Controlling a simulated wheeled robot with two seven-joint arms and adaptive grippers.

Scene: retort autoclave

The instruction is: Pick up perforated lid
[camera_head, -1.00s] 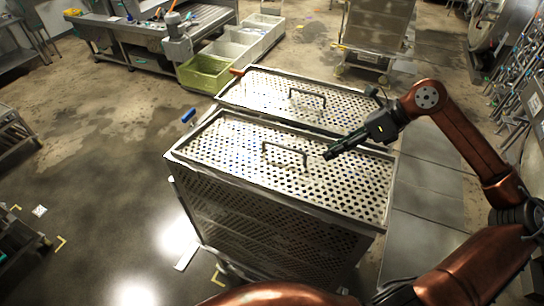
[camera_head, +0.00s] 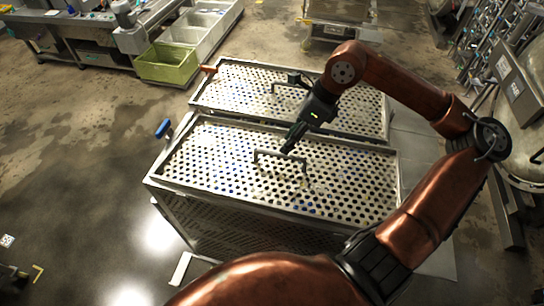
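The near perforated lid (camera_head: 220,165) lies flat on top of a perforated metal basket (camera_head: 215,222). A dark U-shaped handle (camera_head: 280,156) stands up from the middle of the lid. My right gripper (camera_head: 288,147) points down and left, with its fingertips just above or at the handle's top bar. Its fingers look close together, and I cannot tell whether they are open or touch the handle. A second perforated lid (camera_head: 240,85), also with a handle, lies on the basket behind. My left gripper does not show.
A blue-handled part (camera_head: 163,129) sticks out at the near basket's left corner, and an orange one (camera_head: 208,69) at the far basket. A green crate (camera_head: 167,63) stands at the upper left.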

